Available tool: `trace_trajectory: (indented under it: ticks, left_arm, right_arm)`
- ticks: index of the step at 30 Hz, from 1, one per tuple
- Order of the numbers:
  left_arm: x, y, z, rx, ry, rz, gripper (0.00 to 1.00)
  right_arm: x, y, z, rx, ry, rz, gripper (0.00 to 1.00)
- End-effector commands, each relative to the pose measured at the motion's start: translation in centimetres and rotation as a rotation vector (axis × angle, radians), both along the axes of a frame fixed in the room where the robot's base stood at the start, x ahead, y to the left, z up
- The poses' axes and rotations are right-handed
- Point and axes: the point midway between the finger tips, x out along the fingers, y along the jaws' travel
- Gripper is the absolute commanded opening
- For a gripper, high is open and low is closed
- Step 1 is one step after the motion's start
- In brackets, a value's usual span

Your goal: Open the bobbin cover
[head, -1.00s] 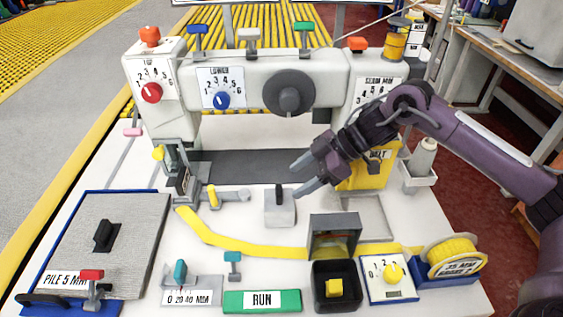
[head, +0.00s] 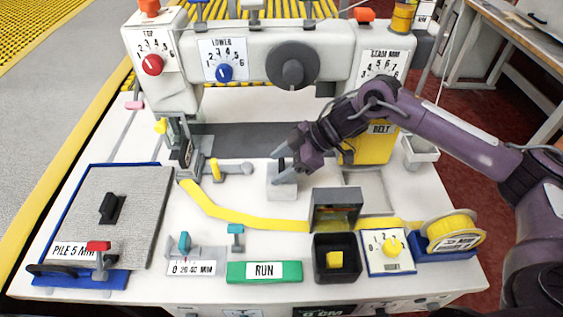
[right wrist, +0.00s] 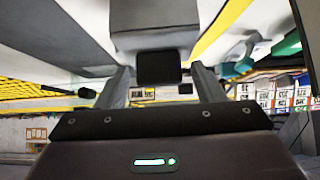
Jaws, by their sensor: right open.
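The bobbin cover appears to be the pale grey block (head: 283,190) with a black upright knob (head: 282,166), set in the white machine bed. My right gripper (head: 276,167) is open, its fingers coming in from the right at the height of the knob. In the right wrist view the block (right wrist: 152,18) is at the top and its black knob (right wrist: 160,67) lies between the two spread fingers (right wrist: 162,85). I cannot tell whether a finger touches the knob. My left gripper is not in view.
Yellow binding tape (head: 240,217) runs across the bed in front of the block. A grey guide box (head: 336,208) and a black bin (head: 337,258) stand front right. The machine head (head: 255,60) spans behind. The rug sample (head: 115,215) lies left.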

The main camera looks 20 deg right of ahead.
Motion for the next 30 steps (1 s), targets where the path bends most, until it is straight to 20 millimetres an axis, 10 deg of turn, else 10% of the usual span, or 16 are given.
trace_trajectory:
  ticks: [15, 30]
  left_arm:
    - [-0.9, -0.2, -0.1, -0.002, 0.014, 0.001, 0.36]
    - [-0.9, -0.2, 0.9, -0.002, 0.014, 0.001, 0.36]
  right_arm:
    - [0.0, 0.0, 0.0, 0.000, 0.000, 0.000, 0.02]
    - [-1.2, -4.3, 0.1, 0.000, 0.000, 0.000, 0.00]
